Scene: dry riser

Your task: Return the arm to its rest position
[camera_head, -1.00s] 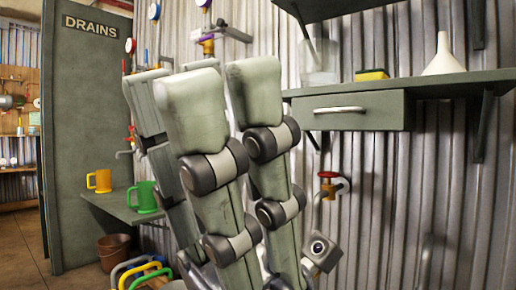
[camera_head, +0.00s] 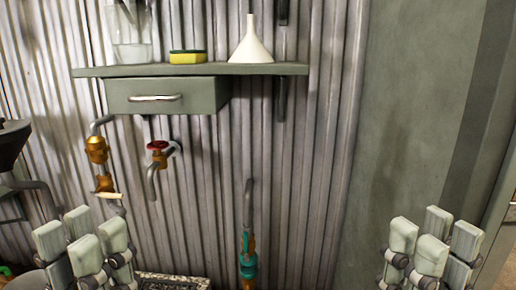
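My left gripper (camera_head: 82,237) is at the bottom left, with its pale padded fingers pointing up and standing apart. It is open, and nothing shows between the fingers. My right gripper (camera_head: 435,238) is at the bottom right in a similar upright pose, also open and empty.
A grey shelf (camera_head: 262,69) with a drawer (camera_head: 170,95) carries a glass jar (camera_head: 132,45), a sponge (camera_head: 187,57) and a white funnel (camera_head: 251,42). A red-handled tap (camera_head: 157,148), brass fitting (camera_head: 97,150) and teal-fitted pipe (camera_head: 248,262) are below. A grey panel (camera_head: 415,110) stands right.

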